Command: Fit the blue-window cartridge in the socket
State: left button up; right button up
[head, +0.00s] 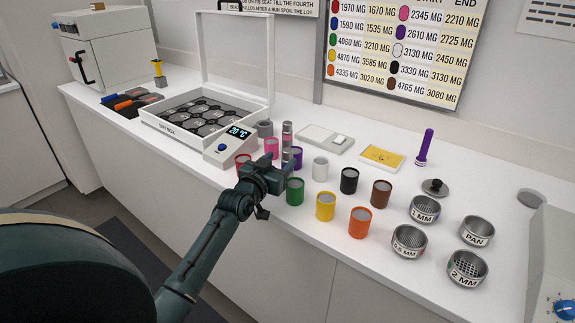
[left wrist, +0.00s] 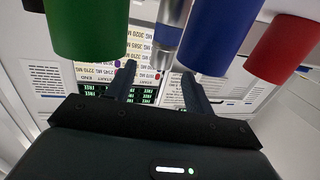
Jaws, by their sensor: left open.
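My left gripper (head: 287,170) is open and empty, low among the jars. In the left wrist view the two fingers of the gripper (left wrist: 158,75) are apart, with the cylinder beyond the gap. I cannot identify the socket. My right gripper is not in view.
A green jar (head: 295,192), a purple jar (head: 297,158) and a red jar (head: 243,160) crowd my left gripper. A blue jar (left wrist: 212,38) is close in the wrist view. An open dry box (head: 165,128) stands left; sieves (head: 408,242) stand right.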

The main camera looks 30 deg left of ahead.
aim_at(285, 153)
pick_arm(q)
jog(key=shift+w+a+r, duration=0.1)
jog(key=shift+w+a, duration=0.15)
jog(key=shift+w, duration=1.2)
jog(key=shift+w+a, duration=0.2)
jog(key=shift+w, duration=1.25)
jog(key=shift+c, duration=0.5)
jog(key=c, duration=1)
